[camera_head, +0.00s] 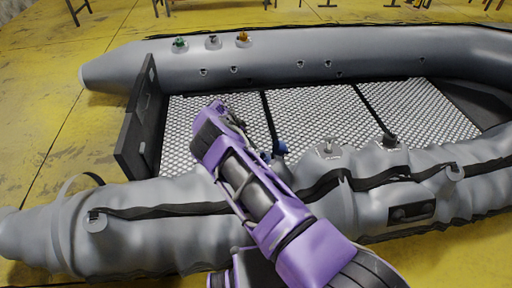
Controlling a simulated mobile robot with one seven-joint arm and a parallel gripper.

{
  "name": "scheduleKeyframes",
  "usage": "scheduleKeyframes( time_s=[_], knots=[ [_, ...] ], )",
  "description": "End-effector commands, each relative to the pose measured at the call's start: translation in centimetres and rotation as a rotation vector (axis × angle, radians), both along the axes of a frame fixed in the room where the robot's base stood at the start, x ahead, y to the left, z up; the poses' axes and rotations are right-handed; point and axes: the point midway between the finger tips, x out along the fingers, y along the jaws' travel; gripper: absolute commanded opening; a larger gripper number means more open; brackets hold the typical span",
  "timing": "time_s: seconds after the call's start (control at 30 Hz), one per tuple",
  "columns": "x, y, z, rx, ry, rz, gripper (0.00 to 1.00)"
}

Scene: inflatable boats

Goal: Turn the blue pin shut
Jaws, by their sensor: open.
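The blue pin (278,148) sits on top of the near grey tube of the inflatable boat (130,222), just right of my purple arm. It is small and partly hidden by the arm, so I cannot tell its turn angle. My gripper (256,146) is open, at the end of the arm close to the left side of the pin. Its fingers are mostly hidden behind my own arm links, and I cannot tell whether they touch the pin.
A grey valve (328,148) and a black valve (390,140) stand right of the pin on the near tube. Green (180,43), dark (213,41) and orange (243,37) caps sit on the far tube. A black transom board (137,125) stands at left. The patterned boat floor (315,115) is clear.

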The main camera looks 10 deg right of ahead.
Motion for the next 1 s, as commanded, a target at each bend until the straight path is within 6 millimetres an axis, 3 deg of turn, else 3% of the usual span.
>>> scheduleKeyframes(
  time_s=[0.1,0.33,0.53,0.8,0.93,1.0],
  knots=[
    [-0.3,1.6,2.8,0.003,-0.001,0.000,0.45],
    [-0.8,3.6,6.3,0.001,-0.001,-0.001,0.45],
    [-1.0,4.3,7.6,0.000,0.001,-0.001,0.45],
    [-1.0,4.4,7.6,0.000,0.001,-0.001,0.45],
    [-0.5,4.4,8.5,-0.007,-0.009,0.019,0.24],
    [0.7,4.6,10.7,-0.025,-0.033,0.071,0.11]
  ],
)
